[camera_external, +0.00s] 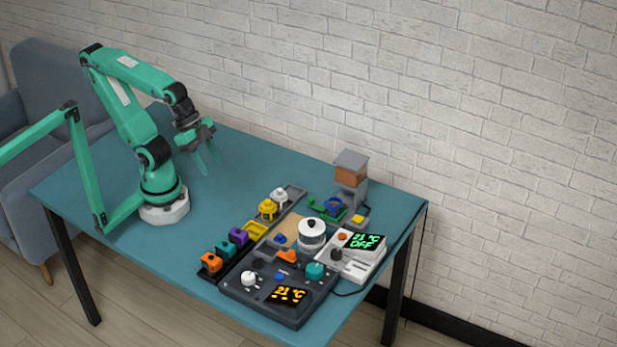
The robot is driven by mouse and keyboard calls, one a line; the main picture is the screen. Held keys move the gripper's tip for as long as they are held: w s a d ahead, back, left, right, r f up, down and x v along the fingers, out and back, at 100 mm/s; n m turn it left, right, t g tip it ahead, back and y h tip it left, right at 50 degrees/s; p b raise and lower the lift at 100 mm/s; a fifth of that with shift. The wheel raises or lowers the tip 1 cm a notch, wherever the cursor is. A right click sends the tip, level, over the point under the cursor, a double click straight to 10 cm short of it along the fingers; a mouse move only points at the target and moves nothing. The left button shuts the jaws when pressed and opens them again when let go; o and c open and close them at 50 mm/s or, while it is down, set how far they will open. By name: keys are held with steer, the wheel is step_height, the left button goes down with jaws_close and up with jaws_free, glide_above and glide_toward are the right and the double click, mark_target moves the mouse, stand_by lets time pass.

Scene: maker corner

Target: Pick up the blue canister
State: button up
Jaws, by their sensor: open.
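My gripper (210,164) is open and empty. It hangs above the back left part of the table, fingers pointing down, well to the left of the small objects. A small blue object (335,204) sits at a green holder near the back right; I cannot tell whether it is the blue canister. Another small blue piece (281,239) lies by the tan board. In the dark rack at the left are an orange canister (211,263), a teal canister (225,250) and a purple canister (239,237).
A yellow canister (268,210) and a white canister (280,197) stand farther back in the rack. A white pot (312,234), a dark control panel (265,290), a white device (355,256) and a grey and brown machine (350,172) crowd the right. The table's middle left is clear.

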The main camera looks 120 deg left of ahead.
steer(key=shift+c, duration=1.3)
